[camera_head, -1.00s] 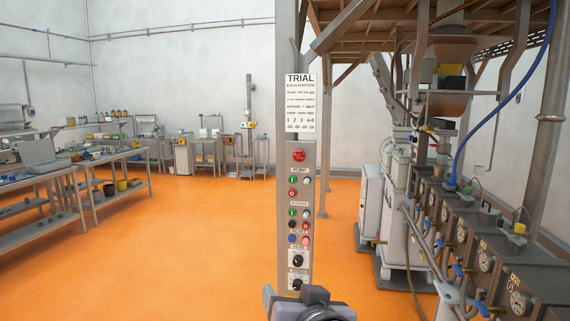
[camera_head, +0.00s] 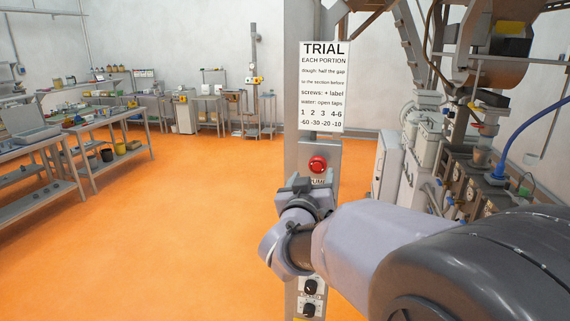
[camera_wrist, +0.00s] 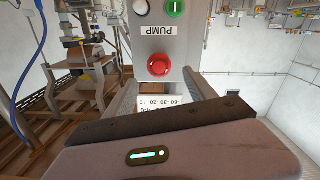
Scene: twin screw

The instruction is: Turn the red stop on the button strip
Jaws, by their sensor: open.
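The red stop (camera_head: 318,164) is a round red mushroom knob near the top of the grey button strip (camera_head: 332,178). My gripper (camera_head: 307,182) is open and empty in front of the strip, just below the stop in the head view. The wrist view is upside down. There the red stop (camera_wrist: 160,65) lies ahead, roughly midway between the two spread fingers of my gripper (camera_wrist: 164,88), apart from both. A green button (camera_wrist: 175,8) and a white button (camera_wrist: 141,7) sit by the PUMP label. My arm hides the strip's middle buttons in the head view.
A white TRIAL sign (camera_head: 322,85) is fixed above the stop. Two black knobs (camera_head: 310,287) show low on the strip. Machinery with valves (camera_head: 470,175) stands to the right. Orange floor (camera_head: 170,230) is clear to the left, before the benches.

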